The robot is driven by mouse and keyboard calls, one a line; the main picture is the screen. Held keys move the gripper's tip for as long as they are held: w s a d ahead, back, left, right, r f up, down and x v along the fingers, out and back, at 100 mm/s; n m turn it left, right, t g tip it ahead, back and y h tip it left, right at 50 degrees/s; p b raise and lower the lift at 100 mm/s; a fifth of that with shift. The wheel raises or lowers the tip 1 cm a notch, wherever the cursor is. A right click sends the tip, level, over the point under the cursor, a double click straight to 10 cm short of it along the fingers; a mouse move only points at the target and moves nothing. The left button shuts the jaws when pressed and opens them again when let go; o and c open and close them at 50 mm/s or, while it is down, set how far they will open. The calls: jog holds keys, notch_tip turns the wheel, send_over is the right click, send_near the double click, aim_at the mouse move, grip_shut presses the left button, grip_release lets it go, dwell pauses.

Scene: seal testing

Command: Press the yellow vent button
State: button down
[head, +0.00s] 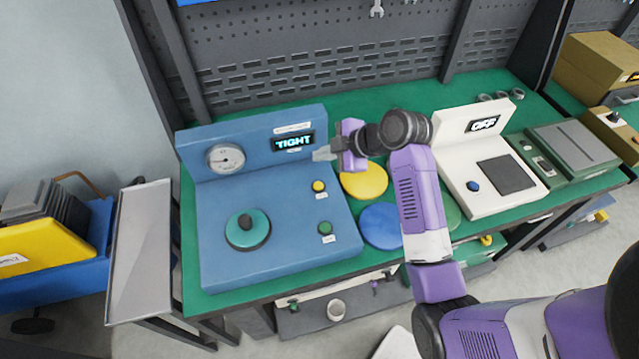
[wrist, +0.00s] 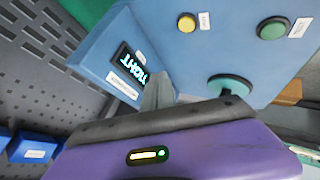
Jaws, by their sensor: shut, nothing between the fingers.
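The yellow vent button (head: 319,186) sits on the top of the blue seal tester (head: 280,195), with a small white label beside it. It also shows in the wrist view (wrist: 187,23), near the top. My gripper (head: 322,154) is shut and empty. It hangs above and just behind the yellow button, in front of the lit display reading TIGHT (head: 293,141). The fingers are apart from the button. In the wrist view the closed fingers (wrist: 157,92) point toward the tester.
A green button (head: 325,228) lies in front of the yellow one. A teal knob (head: 248,230) is at the tester's left and a gauge (head: 226,157) on its upright back. Yellow (head: 364,180) and blue (head: 381,226) discs lie to the right, before a white device (head: 484,175) reading OFF.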

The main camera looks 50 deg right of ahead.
aim_at(322, 187)
jog(key=shift+a+f+b, duration=0.1)
jog(key=shift+f+b, duration=3.3)
jog(key=shift+f, duration=1)
jog(key=shift+f, duration=0.4)
jog(key=shift+f+b, duration=0.35)
jog(key=shift+b, duration=0.2)
jog(key=shift+r, duration=0.1)
jog(key=shift+r+p, duration=0.7)
jog(key=shift+r, duration=0.1)
jog(key=shift+r+p, duration=2)
jog(key=shift+r, duration=0.45)
